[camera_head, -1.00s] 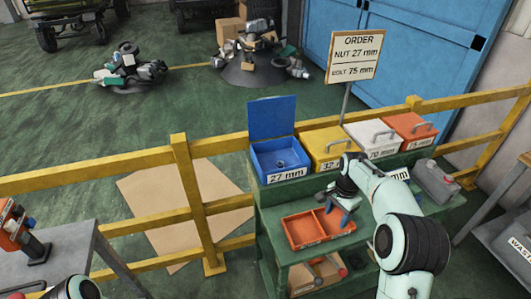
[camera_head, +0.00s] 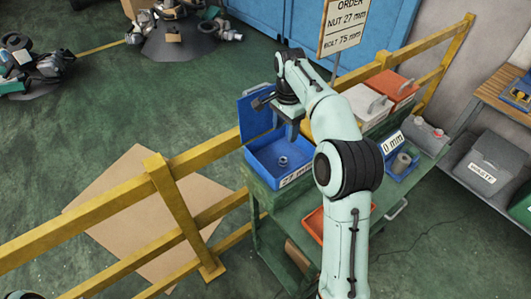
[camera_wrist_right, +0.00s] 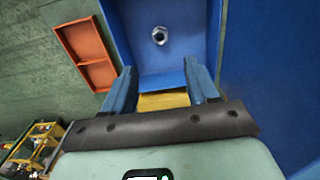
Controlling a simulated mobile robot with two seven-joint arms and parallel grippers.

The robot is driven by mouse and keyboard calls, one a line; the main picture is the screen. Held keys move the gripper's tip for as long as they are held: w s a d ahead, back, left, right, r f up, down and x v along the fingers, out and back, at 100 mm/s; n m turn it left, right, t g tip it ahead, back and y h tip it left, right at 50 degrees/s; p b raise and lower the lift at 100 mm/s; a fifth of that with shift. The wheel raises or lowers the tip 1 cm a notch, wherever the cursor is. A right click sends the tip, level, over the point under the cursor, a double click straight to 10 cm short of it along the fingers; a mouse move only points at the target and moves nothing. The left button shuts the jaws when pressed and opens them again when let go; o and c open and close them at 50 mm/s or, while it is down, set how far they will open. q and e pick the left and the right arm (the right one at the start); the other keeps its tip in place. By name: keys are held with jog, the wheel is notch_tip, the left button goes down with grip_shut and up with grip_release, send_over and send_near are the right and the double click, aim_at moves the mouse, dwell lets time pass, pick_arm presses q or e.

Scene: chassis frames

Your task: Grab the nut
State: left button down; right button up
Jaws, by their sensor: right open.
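The blue bin (camera_head: 262,172) labelled 27 mm stands at the left end of the green workbench with its lid open. A grey metal nut (camera_head: 283,161) lies on the bin floor, and it also shows in the right wrist view (camera_wrist_right: 159,35). My right gripper (camera_head: 278,116) is above the bin's back part, near the raised lid, open and empty. In the right wrist view its two blue fingers (camera_wrist_right: 159,72) are apart, with the nut beyond their tips. The nut is not touched. My left gripper is out of view.
White (camera_head: 368,103) and orange (camera_head: 398,88) lidded bins stand to the right. The yellow bin is mostly hidden by my right arm. An orange tray (camera_wrist_right: 86,52) sits lower on the bench. The order sign (camera_head: 342,28) stands behind, and a yellow rail (camera_head: 160,185) runs alongside.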

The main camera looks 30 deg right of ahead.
jog(key=b, duration=0.1)
send_over(284, 159)
jog(key=f, duration=0.7)
jog(key=shift+s+f, duration=0.25)
jog(key=shift+s, duration=0.1)
jog(key=shift+w+f, duration=0.15)
jog(key=shift+f, duration=0.25)
jog(key=f, duration=0.2)
jog(key=f+b, duration=0.1)
jog(key=f, duration=0.1)
jog(key=shift+w+f, duration=0.2)
jog(key=shift+f, duration=0.2)
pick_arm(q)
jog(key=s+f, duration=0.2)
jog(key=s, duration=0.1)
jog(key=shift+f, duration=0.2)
pick_arm(e)
grip_shut()
